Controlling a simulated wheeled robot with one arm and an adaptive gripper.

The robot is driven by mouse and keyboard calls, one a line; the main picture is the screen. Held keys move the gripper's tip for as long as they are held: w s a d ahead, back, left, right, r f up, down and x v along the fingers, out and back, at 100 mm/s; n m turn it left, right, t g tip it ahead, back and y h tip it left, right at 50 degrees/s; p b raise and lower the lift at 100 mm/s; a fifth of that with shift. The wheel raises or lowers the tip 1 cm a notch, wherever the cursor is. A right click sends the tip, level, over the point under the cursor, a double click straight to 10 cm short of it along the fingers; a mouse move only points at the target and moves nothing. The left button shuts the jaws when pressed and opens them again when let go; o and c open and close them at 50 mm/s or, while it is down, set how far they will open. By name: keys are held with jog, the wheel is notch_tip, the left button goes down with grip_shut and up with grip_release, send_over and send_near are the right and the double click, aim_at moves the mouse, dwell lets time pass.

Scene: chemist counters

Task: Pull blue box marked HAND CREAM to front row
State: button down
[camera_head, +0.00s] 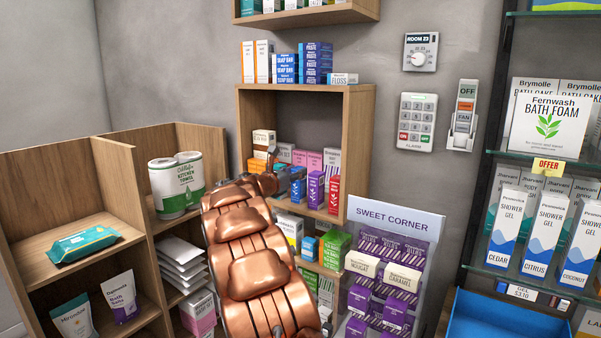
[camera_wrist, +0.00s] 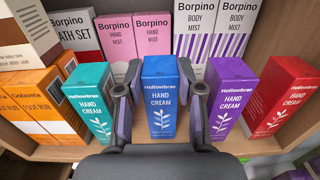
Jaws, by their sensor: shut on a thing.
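The blue HAND CREAM box (camera_wrist: 160,100) stands upright on the wooden shelf in the wrist view, its label facing me. My gripper (camera_wrist: 159,104) has one finger on each side of it and is shut on it. The box's base stands roughly level with the teal HAND CREAM box (camera_wrist: 88,103) on its left and the purple one (camera_wrist: 226,100) on its right. In the head view the blue box (camera_head: 298,187) shows small beside my gripper (camera_head: 274,166), whose fingers are hard to make out there.
A red box (camera_wrist: 284,97) stands right of the purple one, and orange boxes (camera_wrist: 30,107) stand at left. Pink HAND MIST boxes (camera_wrist: 136,36) and striped BODY MIST boxes (camera_wrist: 213,35) stand behind. Side fingers have narrow gaps to the neighbours. A sweets display (camera_head: 390,222) stands below right.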

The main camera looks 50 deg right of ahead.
jog(key=shift+a, duration=0.45)
jog(key=c, duration=0.7)
grip_release()
jog(key=shift+o, duration=0.2)
jog(key=shift+a, duration=0.1)
jog(key=a, duration=1.2)
jog(key=shift+s, duration=0.2)
jog(key=shift+d, duration=0.1)
